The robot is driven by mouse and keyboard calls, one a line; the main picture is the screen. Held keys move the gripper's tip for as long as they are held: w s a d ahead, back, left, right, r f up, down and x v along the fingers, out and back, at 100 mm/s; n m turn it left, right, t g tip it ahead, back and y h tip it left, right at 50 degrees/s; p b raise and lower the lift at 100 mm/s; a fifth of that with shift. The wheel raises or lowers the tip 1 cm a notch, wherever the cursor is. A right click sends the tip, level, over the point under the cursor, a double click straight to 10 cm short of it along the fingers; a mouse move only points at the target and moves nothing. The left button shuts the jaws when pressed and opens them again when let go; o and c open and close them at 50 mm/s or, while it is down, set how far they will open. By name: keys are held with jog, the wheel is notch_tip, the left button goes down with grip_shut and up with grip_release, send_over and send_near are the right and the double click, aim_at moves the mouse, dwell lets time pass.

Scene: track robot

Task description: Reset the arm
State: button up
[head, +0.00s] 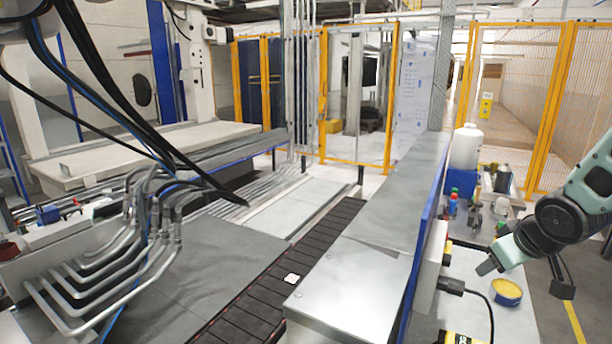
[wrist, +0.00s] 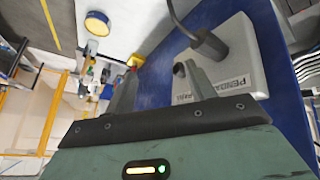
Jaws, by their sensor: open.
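My gripper (head: 487,267) is at the end of my teal arm, which reaches in from the right edge in the head view. It hangs above the grey bench to the right of the blue-edged panel. In the wrist view my gripper (wrist: 162,88) has its two grey fingers apart, with nothing visible between them. A grey box with PENDANT lettering (wrist: 232,65) is close by the right finger. I cannot tell whether they touch.
The blue panel (wrist: 160,75) is near the fingers. A yellow-topped round tin (head: 507,292) sits on the bench below the gripper. A black cable (head: 485,300) runs from the panel side. A white jug (head: 466,148) and several bottles stand behind. Yellow fencing (head: 545,110) closes the back.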

jog(key=s+a+f+n+g+y+b, duration=0.1)
jog(key=s+a+f+n+g+b, duration=0.1)
jog(key=s+a, duration=0.9)
jog(key=s+a+f+n+g+b, duration=0.3)
jog(key=s+a, duration=0.9)
jog(key=a, duration=0.4)
jog(key=f+g+b, duration=0.1)
jog(key=b, duration=0.1)
jog(key=shift+s+a+g+y+b, duration=0.2)
jog(key=shift+g+y+b, duration=0.1)
jog(key=shift+y+b, duration=0.1)
